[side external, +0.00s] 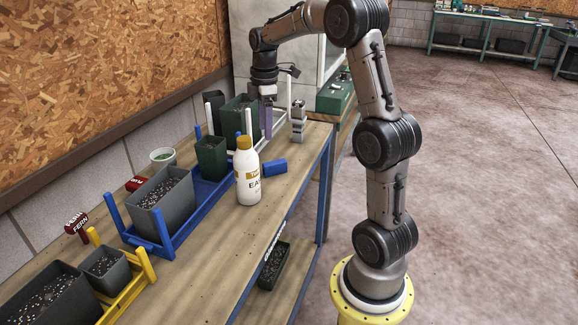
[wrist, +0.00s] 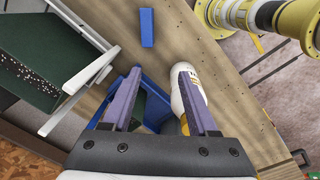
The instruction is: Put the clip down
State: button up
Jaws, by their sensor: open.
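I cannot tell for certain which object is the clip. A small blue block (side external: 275,167) lies on the bench right of the white bottle; it also shows in the wrist view (wrist: 147,27), beyond my fingertips. A small grey stepped object (side external: 298,121) stands upright near the bench's far right edge. My gripper (side external: 266,136) points down over the far part of the bench, between the green pots and the grey object. In the wrist view my gripper (wrist: 160,88) has its purple fingers apart, with nothing seen held between them.
A white bottle with a yellow cap (side external: 247,172) stands close by on the bench. A blue rack (side external: 192,220) holds pots; green pots (side external: 212,157) stand behind the bottle. A yellow rack (side external: 138,283) is nearer. The bench's right strip (side external: 250,245) is clear.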

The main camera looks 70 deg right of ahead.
jog(key=s+a+r+m+t, duration=0.15)
jog(key=a+r, duration=0.25)
jog(key=a, duration=0.5)
jog(key=s+a+f+m+t, duration=0.2)
jog(key=s+a+m, duration=0.4)
jog(key=s+a, duration=1)
jog(key=shift+s+t, duration=0.15)
jog(key=shift+t, duration=0.7)
